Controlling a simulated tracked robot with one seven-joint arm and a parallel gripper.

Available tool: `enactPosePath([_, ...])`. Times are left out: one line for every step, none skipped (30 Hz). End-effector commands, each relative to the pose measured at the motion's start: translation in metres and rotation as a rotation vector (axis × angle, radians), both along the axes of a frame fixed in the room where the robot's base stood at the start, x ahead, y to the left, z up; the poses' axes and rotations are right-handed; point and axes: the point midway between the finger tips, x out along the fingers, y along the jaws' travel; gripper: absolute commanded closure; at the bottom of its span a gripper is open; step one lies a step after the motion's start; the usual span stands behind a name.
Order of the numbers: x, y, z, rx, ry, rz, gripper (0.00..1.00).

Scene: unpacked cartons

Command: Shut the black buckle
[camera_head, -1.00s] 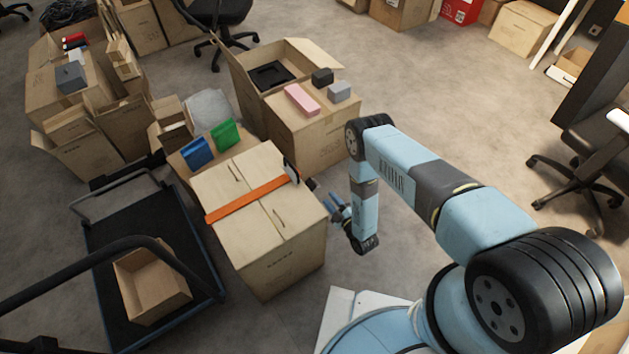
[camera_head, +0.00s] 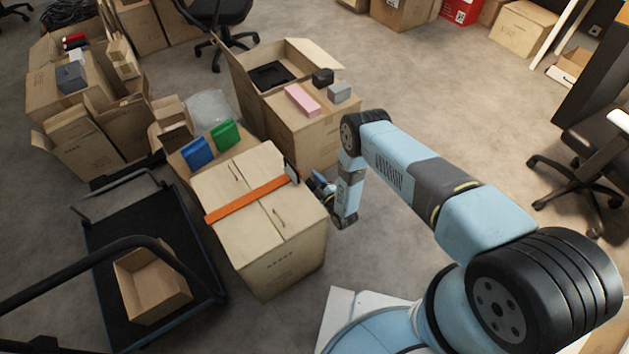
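The black buckle (camera_head: 291,171) sits at the right end of the orange strap (camera_head: 250,199), at the right edge of the top of a closed carton (camera_head: 240,236). It looks like a dark upright piece with a lighter part beside it. It is too small to tell whether it is open or shut. My gripper (camera_head: 311,182) is just to the right of the buckle, beside the carton's right edge, pointing left toward it. Whether it touches the buckle cannot be told. Its fingers are small and partly hidden by my wrist, so their opening is unclear.
A carton behind carries a pink block (camera_head: 301,99), a grey block (camera_head: 339,91) and a dark block (camera_head: 322,77). A blue box (camera_head: 198,152) and a green box (camera_head: 225,134) stand behind the strapped carton. A black trolley (camera_head: 190,236) is left.

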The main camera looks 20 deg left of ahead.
Motion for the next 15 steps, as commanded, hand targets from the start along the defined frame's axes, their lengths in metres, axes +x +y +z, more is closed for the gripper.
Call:
enactPosePath([0.0000,0.0001,0.0001,0.000,0.000,0.000,0.64])
enactPosePath([0.0000,0.0000,0.0000,0.000,0.000,0.000,0.64])
enactPosePath([-0.0001,0.0001,0.0001,0.000,0.000,0.000,0.64])
enactPosePath([-0.0001,0.0001,0.0001,0.000,0.000,0.000,0.64])
enactPosePath([-0.0001,0.0001,0.0001,0.000,0.000,0.000,0.65])
enactPosePath([0.0000,-0.0001,0.0001,0.000,0.000,0.000,0.69])
enactPosePath([0.0000,-0.0001,0.0001,0.000,0.000,0.000,0.72])
enactPosePath([0.0000,-0.0001,0.0001,0.000,0.000,0.000,0.75])
enactPosePath([0.0000,-0.0001,0.0001,0.000,0.000,0.000,0.78])
enactPosePath([-0.0001,-0.0002,0.0001,0.000,0.000,0.000,0.81])
enactPosePath([-0.0001,-0.0002,0.0001,0.000,0.000,0.000,0.84])
enactPosePath([-0.0001,-0.0002,0.0001,0.000,0.000,0.000,0.88])
enactPosePath([-0.0001,-0.0002,0.0000,0.000,0.000,0.000,0.91])
enactPosePath([-0.0001,-0.0002,0.0000,0.000,0.000,0.000,0.94])
enactPosePath([-0.0001,-0.0002,0.0000,0.000,0.000,0.000,0.98])
